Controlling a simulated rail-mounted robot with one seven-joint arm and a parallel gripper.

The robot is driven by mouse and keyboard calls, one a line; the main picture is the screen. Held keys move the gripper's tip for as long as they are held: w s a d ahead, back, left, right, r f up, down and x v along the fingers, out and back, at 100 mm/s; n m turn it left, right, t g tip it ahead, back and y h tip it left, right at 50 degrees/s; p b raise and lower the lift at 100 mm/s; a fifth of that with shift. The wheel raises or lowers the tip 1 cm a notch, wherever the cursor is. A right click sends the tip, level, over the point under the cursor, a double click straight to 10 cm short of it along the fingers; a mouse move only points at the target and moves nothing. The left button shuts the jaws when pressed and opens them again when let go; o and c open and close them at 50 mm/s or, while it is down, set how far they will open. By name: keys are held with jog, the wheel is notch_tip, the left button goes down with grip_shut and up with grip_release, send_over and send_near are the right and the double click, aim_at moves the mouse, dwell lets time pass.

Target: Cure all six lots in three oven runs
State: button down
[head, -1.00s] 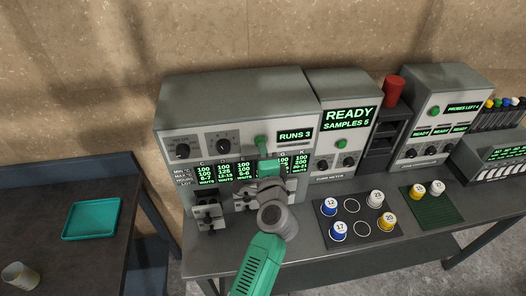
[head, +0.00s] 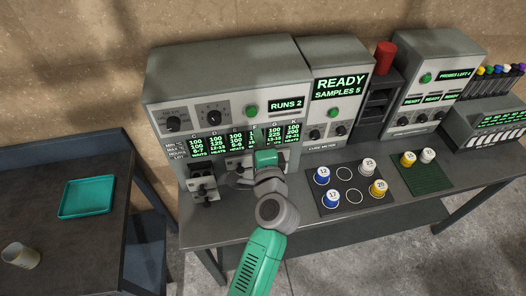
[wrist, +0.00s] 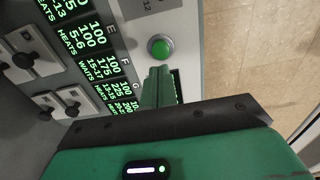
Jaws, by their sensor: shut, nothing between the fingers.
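The oven (head: 225,75) stands on the bench with its display reading RUNS 2 (head: 286,105). Below it a row of lot displays (head: 225,146) shows temperatures and hours; in the wrist view the displays (wrist: 85,35) read HEATS for some lots and WAITS for another. Small switches (head: 203,188) sit under them. My gripper (wrist: 158,88) is shut and empty, its fingertips pointing at the oven's green button (wrist: 159,46), just short of it in the picture. The button also shows in the head view (head: 250,112). My arm hides part of the lot panel there.
Right of the oven stands a meter (head: 340,90) reading READY, SAMPLES 5. Numbered cups sit on a dark tray (head: 347,188) and a green mat (head: 435,180). A red cylinder (head: 384,58) and probe station (head: 440,80) are farther right. A teal tray (head: 87,197) and cup (head: 20,256) are left.

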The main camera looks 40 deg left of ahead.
jog(key=v, duration=0.6)
jog(key=shift+s+d, duration=0.2)
jog(key=shift+d, duration=0.1)
jog(key=w+d+r+n+t+h+p, duration=0.1)
jog(key=d+r+n+t+h+p, duration=0.15)
jog(key=d+r, duration=0.75)
jog(key=w+d+r+n+t+h+p, duration=0.1)
jog(key=r+n+t+p, duration=0.25)
jog(key=r, duration=1.35)
jog(key=s+d+r+t+h+p, duration=0.1)
jog(key=s+d+r+t+h, duration=0.1)
jog(key=d+r, duration=0.3)
jog(key=s+d+r+n+t+h+p, duration=0.1)
jog(key=s+d+r+t+h+p, duration=0.1)
jog(key=r, duration=0.9)
jog(key=s+d+r+t+h+p, duration=0.2)
jog(key=s+d+r+h, duration=0.4)
jog(key=d+r, duration=0.3)
jog(key=shift+s+n+t, duration=0.4)
jog(key=shift+s+t, duration=0.2)
jog(key=shift+t, duration=0.2)
